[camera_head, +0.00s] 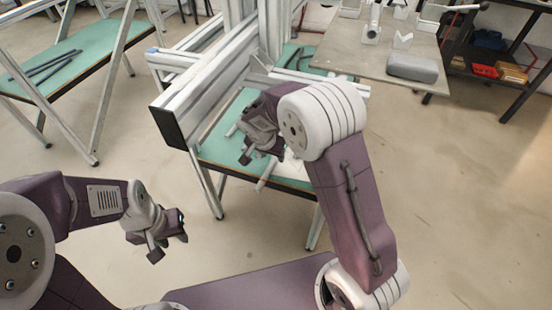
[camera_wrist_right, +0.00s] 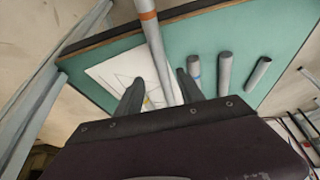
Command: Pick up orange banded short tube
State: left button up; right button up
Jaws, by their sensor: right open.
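A grey tube (camera_wrist_right: 156,50) with an orange band near its upper end lies across the green table in the right wrist view. Its banded end sticks out past the table edge, and its lower part runs between my right gripper's fingers. It also shows in the head view (camera_head: 267,174); its full length is hidden. My right gripper (camera_wrist_right: 158,92) is open, its two dark fingers on either side of the tube. In the head view my right gripper (camera_head: 257,146) is over the table's front part. My left gripper (camera_head: 167,243) appears open and empty, away from the table.
Several short grey tubes (camera_wrist_right: 224,72) lie right of the gripper on the green table (camera_wrist_right: 110,62). A white sheet (camera_wrist_right: 115,72) lies under the fingers. An aluminium frame (camera_head: 205,85) rises beside my right arm. A grey side table (camera_head: 375,55) stands at the back right.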

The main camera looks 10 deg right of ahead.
aim_at(273, 160)
jog(key=x, duration=0.1)
jog(key=b+x, duration=0.1)
jog(key=x, duration=0.2)
jog(key=shift+a, duration=0.3)
jog(key=shift+w+d+f, duration=0.1)
jog(key=shift+w+f, duration=0.05)
jog(key=shift+f, duration=0.1)
jog(key=shift+r, duration=0.15)
grip_shut()
